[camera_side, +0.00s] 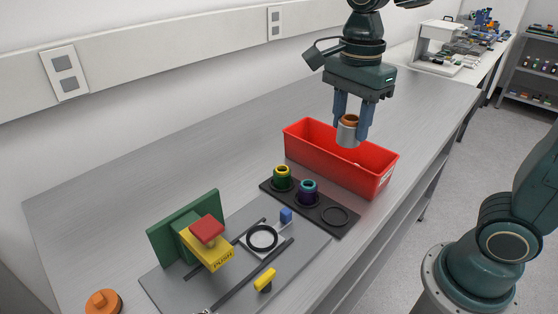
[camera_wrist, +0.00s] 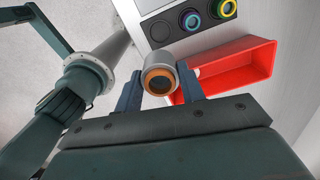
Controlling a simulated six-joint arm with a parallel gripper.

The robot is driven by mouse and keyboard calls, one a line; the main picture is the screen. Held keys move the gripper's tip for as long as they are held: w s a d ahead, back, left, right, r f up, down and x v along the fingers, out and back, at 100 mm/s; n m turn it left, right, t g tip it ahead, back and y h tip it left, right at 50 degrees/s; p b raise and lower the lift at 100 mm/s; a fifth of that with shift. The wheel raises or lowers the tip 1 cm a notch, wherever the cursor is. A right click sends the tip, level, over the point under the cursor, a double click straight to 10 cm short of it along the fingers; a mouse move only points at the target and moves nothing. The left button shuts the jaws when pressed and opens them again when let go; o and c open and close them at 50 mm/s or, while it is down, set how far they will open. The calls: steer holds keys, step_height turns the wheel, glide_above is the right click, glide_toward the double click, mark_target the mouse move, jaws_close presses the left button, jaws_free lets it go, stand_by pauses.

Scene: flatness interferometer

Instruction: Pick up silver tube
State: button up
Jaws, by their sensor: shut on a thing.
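The silver tube (camera_side: 347,133) has an orange-brown ring at its top and hangs upright between my gripper's (camera_side: 352,125) two fingers. My gripper is shut on it, above the red bin (camera_side: 375,181). In the wrist view the silver tube (camera_wrist: 159,57) sits between the fingertips of my gripper (camera_wrist: 159,83), with its orange ring and dark opening facing the camera. The red bin (camera_wrist: 245,72) lies behind and to the right of it in that view. The tube's underside is hidden in the wrist view.
A black rack (camera_side: 313,213) in front of the bin holds a green-yellow tube (camera_side: 283,178) and a purple-teal tube (camera_side: 307,192); its third ring spot is empty. A grey fixture plate carries a green bracket (camera_side: 160,241), a yellow PUSH block (camera_side: 207,250) and a black ring (camera_side: 262,238). The bench's back is clear.

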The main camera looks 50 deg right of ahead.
steer(key=shift+r, duration=0.25)
steer(key=shift+a, duration=0.1)
stand_by(0.4)
